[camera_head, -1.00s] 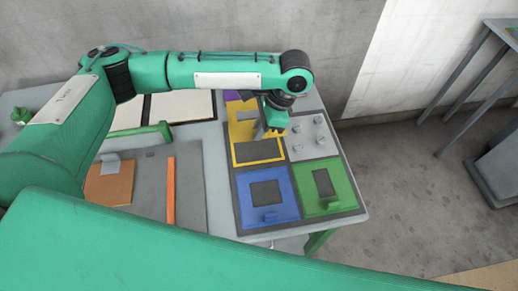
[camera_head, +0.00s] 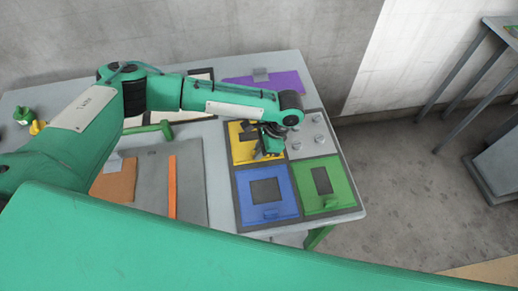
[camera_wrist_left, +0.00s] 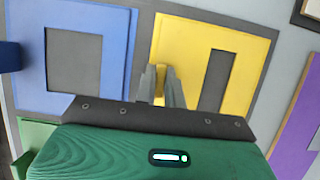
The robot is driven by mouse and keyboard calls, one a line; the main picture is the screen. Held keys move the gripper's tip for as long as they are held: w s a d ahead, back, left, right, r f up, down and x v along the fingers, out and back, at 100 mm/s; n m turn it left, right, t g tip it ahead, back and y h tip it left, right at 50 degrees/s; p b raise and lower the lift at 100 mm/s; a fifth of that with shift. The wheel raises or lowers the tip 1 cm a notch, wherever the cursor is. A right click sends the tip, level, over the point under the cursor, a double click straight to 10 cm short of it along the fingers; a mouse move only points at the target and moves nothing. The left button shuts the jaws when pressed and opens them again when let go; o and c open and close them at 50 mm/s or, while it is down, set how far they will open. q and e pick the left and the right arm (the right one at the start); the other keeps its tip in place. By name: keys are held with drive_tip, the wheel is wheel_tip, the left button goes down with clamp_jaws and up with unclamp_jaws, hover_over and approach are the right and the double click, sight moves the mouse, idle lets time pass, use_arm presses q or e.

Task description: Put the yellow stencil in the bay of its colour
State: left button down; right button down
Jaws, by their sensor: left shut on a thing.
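The yellow stencil (camera_head: 238,132) lies over the upper left bay of the dark tray (camera_head: 235,200). It is a flat plate with a dark slot and also shows in the left wrist view (camera_wrist_left: 258,58). Its edges look nearly lined up with the bay, with a thin yellow band along the edges. I cannot tell whether it is fully seated. My left gripper (camera_head: 268,150) is above the stencil's near right part, shut on its small yellow tab, as the left wrist view (camera_wrist_left: 160,98) shows. The fingers hide most of the tab. My right gripper is not in view.
A blue plate (camera_head: 286,184) and a green plate (camera_head: 340,188) fill the front bays. The back right bay (camera_head: 300,147) is grey with several pegs. A purple plate (camera_head: 285,83) lies behind the tray. An orange plate (camera_head: 113,186) and strip (camera_head: 171,190) lie left.

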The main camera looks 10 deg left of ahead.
use_arm(q)
drive_tip(key=shift+f, duration=0.1)
drive_tip(key=c, duration=1.5)
unclamp_jaws()
drive_tip(key=b+v, duration=0.2)
drive_tip(key=v, duration=1)
drive_tip(key=shift+b, duration=0.4)
